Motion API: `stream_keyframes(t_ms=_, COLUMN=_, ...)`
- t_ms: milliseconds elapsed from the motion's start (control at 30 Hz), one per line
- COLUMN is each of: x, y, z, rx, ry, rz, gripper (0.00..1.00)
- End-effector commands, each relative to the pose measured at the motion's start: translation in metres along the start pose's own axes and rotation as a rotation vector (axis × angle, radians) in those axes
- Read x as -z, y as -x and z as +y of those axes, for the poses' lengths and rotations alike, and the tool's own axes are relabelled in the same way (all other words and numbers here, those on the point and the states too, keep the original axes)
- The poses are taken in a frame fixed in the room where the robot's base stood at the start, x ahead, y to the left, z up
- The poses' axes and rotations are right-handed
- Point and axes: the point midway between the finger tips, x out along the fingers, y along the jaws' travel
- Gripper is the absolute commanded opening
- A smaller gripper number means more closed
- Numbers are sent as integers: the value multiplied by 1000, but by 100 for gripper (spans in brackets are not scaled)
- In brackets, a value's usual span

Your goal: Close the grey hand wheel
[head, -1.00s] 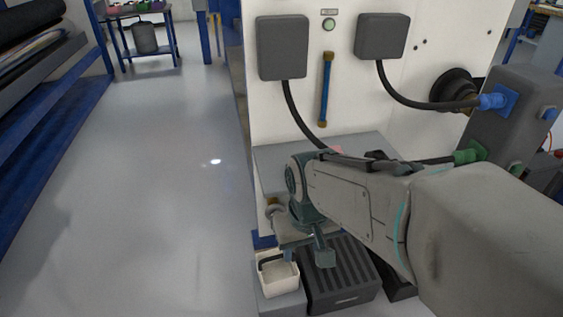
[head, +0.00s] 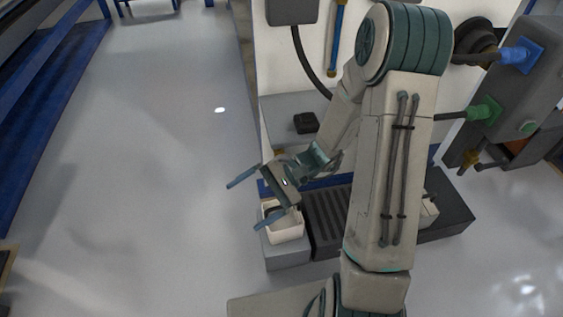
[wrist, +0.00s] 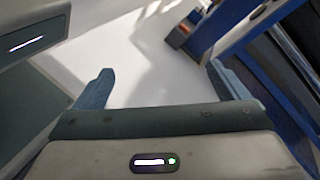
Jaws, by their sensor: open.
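No grey hand wheel can be made out for sure in the views now.
A white open bin (head: 284,232) stands on a grey step beside a dark ribbed platform (head: 328,222). A black block (head: 306,123) sits on the grey ledge. Blue and green hose connectors (head: 485,110) are at right. The floor at left is clear.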

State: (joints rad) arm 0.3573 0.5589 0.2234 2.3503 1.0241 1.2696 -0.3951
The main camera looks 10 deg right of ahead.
Motion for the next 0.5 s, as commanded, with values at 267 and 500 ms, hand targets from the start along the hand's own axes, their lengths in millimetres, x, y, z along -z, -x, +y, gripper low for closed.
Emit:
stream_keyframes(t_ms=267, x=60, y=8, z=-31, rx=507, ry=-170, rz=-80, gripper=94)
stream_keyframes(t_ms=500, x=126, y=36, z=-36, rx=950, ry=-311, rz=-46, gripper=94)
